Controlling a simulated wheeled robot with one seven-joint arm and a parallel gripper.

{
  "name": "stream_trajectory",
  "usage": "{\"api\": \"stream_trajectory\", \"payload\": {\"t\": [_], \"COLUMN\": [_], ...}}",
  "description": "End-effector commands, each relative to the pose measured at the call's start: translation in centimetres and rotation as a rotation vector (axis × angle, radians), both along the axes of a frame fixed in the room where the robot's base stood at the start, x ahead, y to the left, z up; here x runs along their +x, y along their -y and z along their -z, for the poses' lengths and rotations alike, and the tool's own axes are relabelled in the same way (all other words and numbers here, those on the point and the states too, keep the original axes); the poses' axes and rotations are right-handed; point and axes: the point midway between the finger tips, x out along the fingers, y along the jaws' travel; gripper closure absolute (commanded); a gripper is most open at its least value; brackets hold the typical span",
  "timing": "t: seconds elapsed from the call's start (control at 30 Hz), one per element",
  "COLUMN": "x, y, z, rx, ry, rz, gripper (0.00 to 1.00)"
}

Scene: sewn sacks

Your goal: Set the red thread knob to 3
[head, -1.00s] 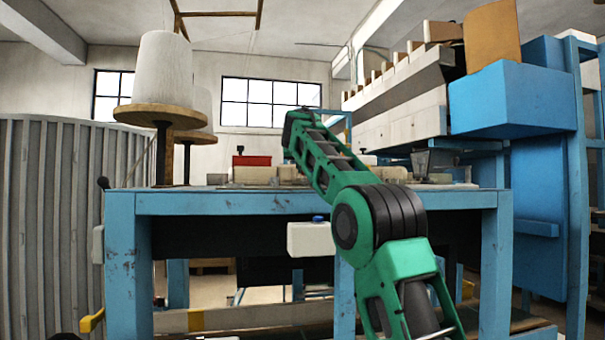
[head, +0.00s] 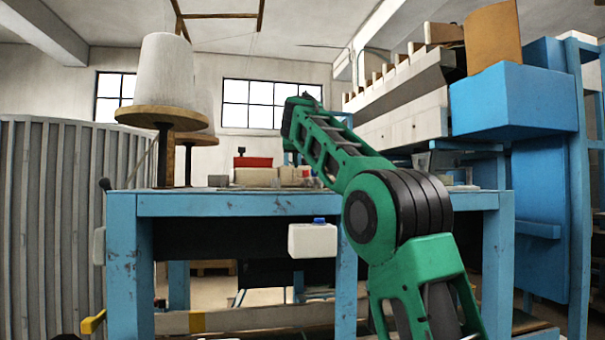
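No red thread knob can be made out in the head view. A small red block-like thing (head: 252,162) with a dark piece above it stands on the blue table (head: 300,204); I cannot tell what it is. My green arm rises from the lower right and reaches over the table to the right of the red thing. My gripper cannot be made out at the arm's far end.
A large white thread cone (head: 166,70) stands on a wooden disc at the table's left. Low pale blocks (head: 262,177) lie on the tabletop. A white bottle with a blue cap (head: 312,240) is at the table's front. A blue box (head: 512,98) juts out at right.

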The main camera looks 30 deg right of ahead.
Motion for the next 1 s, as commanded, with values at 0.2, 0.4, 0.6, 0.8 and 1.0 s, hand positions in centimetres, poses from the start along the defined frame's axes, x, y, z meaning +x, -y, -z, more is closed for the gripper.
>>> {"api": "stream_trajectory", "payload": {"t": [0.2, 0.4, 0.6, 0.8, 1.0], "x": [-3.0, -4.2, -4.4, -4.4, -4.6], "y": [-1.8, -2.4, -2.5, -2.5, -2.0], "z": [-1.4, -2.0, -2.0, -2.0, -2.1], "rx": [0.001, 0.0, 0.001, 0.001, 0.006], "ry": [0.0, -0.002, -0.002, -0.002, 0.003], "rz": [-0.003, -0.001, 0.0, 0.0, 0.011], "gripper": [0.62, 0.62, 0.62, 0.62, 0.62]}}
